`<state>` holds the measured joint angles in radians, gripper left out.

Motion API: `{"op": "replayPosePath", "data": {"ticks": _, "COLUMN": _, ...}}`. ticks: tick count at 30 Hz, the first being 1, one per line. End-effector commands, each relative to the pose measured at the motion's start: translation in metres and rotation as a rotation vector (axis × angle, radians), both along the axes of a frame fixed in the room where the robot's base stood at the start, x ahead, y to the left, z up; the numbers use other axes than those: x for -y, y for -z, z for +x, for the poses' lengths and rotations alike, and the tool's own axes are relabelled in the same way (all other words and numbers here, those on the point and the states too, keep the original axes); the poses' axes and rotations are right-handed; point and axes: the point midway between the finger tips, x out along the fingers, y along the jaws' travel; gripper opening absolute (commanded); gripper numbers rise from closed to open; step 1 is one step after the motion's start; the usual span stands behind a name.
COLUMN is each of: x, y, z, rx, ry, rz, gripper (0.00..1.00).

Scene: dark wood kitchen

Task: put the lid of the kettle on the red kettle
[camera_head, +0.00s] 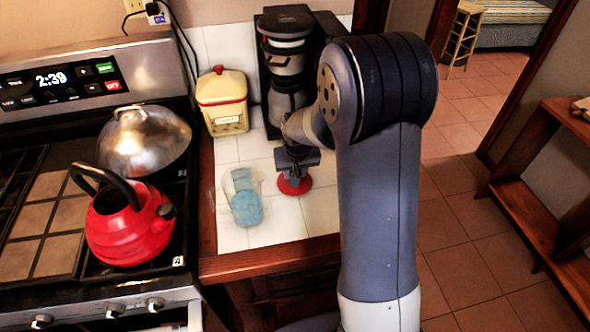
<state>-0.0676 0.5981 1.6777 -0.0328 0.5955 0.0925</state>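The red kettle (128,232) sits on the stove at the left, with its black handle arching over the top and its spout to the right. The red lid (296,187) is a small disc over the white tiled counter, right of the blue measuring cup. My gripper (294,174) points down directly above the lid, at its middle. The fingertips are small and dark here, so I cannot tell whether they are closed on the lid's knob. I also cannot tell whether the lid rests on the tiles.
A clear cup with blue contents (246,207) stands between lid and stove. A yellow canister with red lid (222,102) and a black coffee maker (284,65) stand behind. A metal dome (144,142) sits behind the kettle. The counter's front tiles are clear.

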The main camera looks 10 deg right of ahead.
Motion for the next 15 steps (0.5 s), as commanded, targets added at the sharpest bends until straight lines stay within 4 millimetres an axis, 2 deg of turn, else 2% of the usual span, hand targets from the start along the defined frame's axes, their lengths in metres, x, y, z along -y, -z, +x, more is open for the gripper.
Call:
{"op": "replayPosePath", "data": {"ticks": 5, "x": 0.0000, "y": 0.0040, "z": 0.0002, "rx": 0.000, "ry": 0.000, "rz": 0.000, "gripper": 0.05}}
{"op": "replayPosePath", "data": {"ticks": 6, "x": 0.0000, "y": 0.0032, "z": 0.0002, "rx": 0.000, "ry": 0.000, "rz": 0.000, "gripper": 0.34}}
{"op": "replayPosePath", "data": {"ticks": 13, "x": 0.0000, "y": 0.0025, "z": 0.0001, "rx": 0.000, "ry": 0.000, "rz": 0.000, "gripper": 0.53}}
{"op": "replayPosePath", "data": {"ticks": 15, "x": 0.0000, "y": 0.0025, "z": 0.0001, "rx": 0.000, "ry": 0.000, "rz": 0.000, "gripper": 0.54}}
